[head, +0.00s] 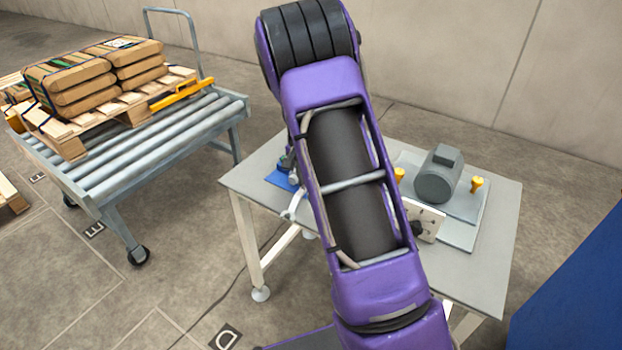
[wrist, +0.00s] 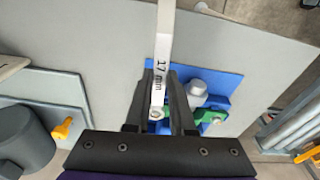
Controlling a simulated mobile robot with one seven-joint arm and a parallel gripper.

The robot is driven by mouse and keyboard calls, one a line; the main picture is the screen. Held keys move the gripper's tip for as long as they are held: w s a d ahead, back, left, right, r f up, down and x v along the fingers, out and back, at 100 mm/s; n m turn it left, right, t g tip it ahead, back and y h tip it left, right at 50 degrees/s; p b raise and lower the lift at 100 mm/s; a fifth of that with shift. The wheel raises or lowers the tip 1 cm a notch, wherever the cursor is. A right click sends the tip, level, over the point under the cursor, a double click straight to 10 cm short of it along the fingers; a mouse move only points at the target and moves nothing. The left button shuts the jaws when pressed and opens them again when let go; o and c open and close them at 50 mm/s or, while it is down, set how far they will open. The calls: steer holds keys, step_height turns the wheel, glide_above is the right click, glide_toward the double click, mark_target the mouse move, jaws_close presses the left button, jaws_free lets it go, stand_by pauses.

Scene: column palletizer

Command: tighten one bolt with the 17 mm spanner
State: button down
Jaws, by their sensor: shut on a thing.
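My gripper (wrist: 161,78) is shut on a pale grey spanner (wrist: 164,35) marked "17 mm". The spanner runs between the dark fingers; its ring end is near the palm and its other end leaves the top of the wrist view. In the head view, a pale forked tool end (head: 292,205) shows left of my arm, probably the spanner's. My arm hides the gripper there. A grey motor (head: 437,176) stands on a pale plate (head: 458,234) at the table's right, with yellow-headed pieces (head: 476,183) beside it. I cannot tell which piece is the bolt.
The grey table (head: 251,178) carries a blue mat (wrist: 226,84) with a grey cylindrical piece (wrist: 196,92) and a green piece (wrist: 214,117). A white panel (head: 428,222) stands before the motor. A roller conveyor (head: 150,135) is at left; a blue block (head: 575,300) is at right.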

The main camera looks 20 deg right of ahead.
steer(key=shift+w+a+m, duration=0.25)
steer(key=shift+m, duration=0.15)
steer(key=shift+r, duration=0.1)
steer(key=shift+r+p, duration=1.25)
steer(key=shift+r, duration=0.45)
step_height(320, 180, up, 5)
steer(key=p, duration=0.3)
